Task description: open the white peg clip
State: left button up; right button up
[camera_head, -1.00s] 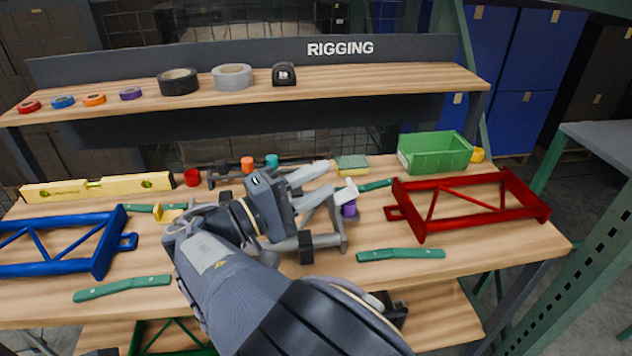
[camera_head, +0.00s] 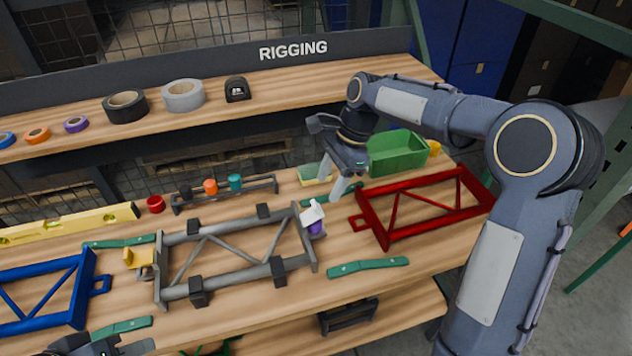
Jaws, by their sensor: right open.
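The white peg clip (camera_head: 312,214) sits with a purple part (camera_head: 317,230) at the right end of the grey frame (camera_head: 234,277). Whether the clip is open or closed is too small to tell. My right gripper (camera_head: 329,188) is open and empty, pointing down just above and behind the clip, apart from it in the picture. My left gripper (camera_head: 95,346) shows only in part at the bottom left edge; its fingers cannot be made out.
A yellow clip (camera_head: 140,259) is at the grey frame's left end. A blue frame (camera_head: 45,290) lies left, a red frame (camera_head: 425,212) right. A green bin (camera_head: 398,155) stands at the back right, below the upper shelf (camera_head: 290,80).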

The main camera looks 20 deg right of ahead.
aim_at(316, 204)
jog(key=shift+m+y, duration=0.3)
jog(key=shift+m, duration=0.2)
jog(key=x, duration=0.4)
jog(key=w+x, duration=0.1)
jog(key=x, duration=0.2)
jog(key=shift+s, duration=0.1)
jog(key=shift+c, duration=0.3)
jog(key=c, duration=0.9)
